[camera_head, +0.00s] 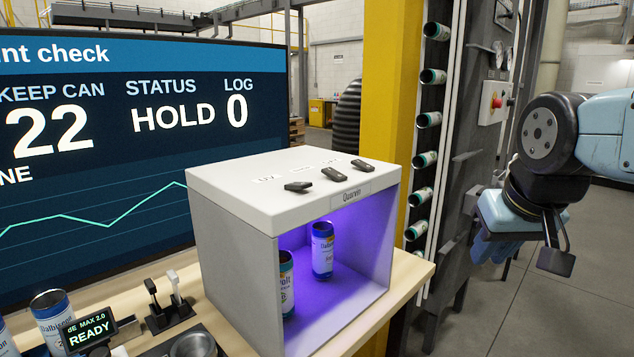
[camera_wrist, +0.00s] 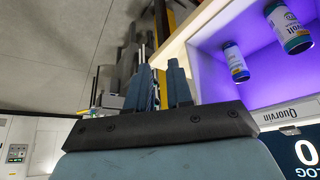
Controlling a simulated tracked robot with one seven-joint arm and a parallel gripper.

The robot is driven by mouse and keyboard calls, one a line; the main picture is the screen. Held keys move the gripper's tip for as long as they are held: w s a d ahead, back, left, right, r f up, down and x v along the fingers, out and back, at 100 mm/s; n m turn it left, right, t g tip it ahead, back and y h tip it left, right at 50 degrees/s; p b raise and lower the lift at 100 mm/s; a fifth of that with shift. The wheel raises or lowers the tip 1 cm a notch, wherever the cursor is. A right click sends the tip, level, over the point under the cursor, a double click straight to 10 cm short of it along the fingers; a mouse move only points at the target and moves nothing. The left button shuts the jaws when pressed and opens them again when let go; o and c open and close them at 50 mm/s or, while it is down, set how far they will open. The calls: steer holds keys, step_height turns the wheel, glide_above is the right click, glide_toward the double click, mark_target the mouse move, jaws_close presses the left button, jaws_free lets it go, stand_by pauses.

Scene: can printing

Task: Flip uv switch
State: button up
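A light box (camera_head: 240,215), labelled Quorvin on its front edge, stands on the wooden bench with its open front glowing violet. On its white top sit three black rocker switches: a left one (camera_head: 298,186), a middle one (camera_head: 333,174) and a right one (camera_head: 362,165). My gripper (camera_head: 503,247) hangs well to the right of the box, apart from the switches. In the wrist view, its two blue fingers (camera_wrist: 162,88) stand apart with a narrow gap, empty. The switches are not visible there; the lit box interior (camera_wrist: 205,60) is.
Two cans, a front one (camera_head: 287,283) and a rear one (camera_head: 322,250), stand inside the box. A large screen (camera_head: 140,140) reading HOLD is behind left. A yellow post (camera_head: 392,80) and a can rack (camera_head: 428,120) rise between box and arm. Space above the box top is clear.

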steer(key=o, duration=0.4)
steer(key=w+a+r, duration=0.1)
steer(key=a+r, duration=0.1)
steer(key=w+a+r+n+g, duration=0.1)
steer(key=w+r, duration=0.1)
steer(key=r, duration=0.1)
steer(key=w+a+r+n, duration=0.1)
steer(key=w+a+r, duration=0.1)
steer(key=shift+w+a+r+y, duration=0.1)
steer(key=shift+a+r+y, duration=0.05)
steer(key=shift+a+y, duration=0.2)
steer(key=shift+o, duration=0.8)
steer(key=w+a+r+n+g, duration=0.1)
steer(key=w+a+r+n, duration=0.1)
steer(key=a+r, duration=0.4)
steer(key=shift+w+a+n+g, duration=0.35)
steer(key=shift+w+a, duration=0.3)
steer(key=shift+w, duration=0.25)
step_height(320, 180, up, 8)
steer(key=n+g, duration=0.3)
steer(key=n, duration=0.2)
glide_above(298, 185)
steer(key=w+a, duration=0.2)
steer(key=w, duration=0.1)
steer(key=shift+m+h, duration=0.25)
steer(key=shift+h, duration=0.2)
steer(key=f, duration=1.3)
steer(key=shift+w+f, duration=0.15)
steer(key=shift+w, duration=0.05)
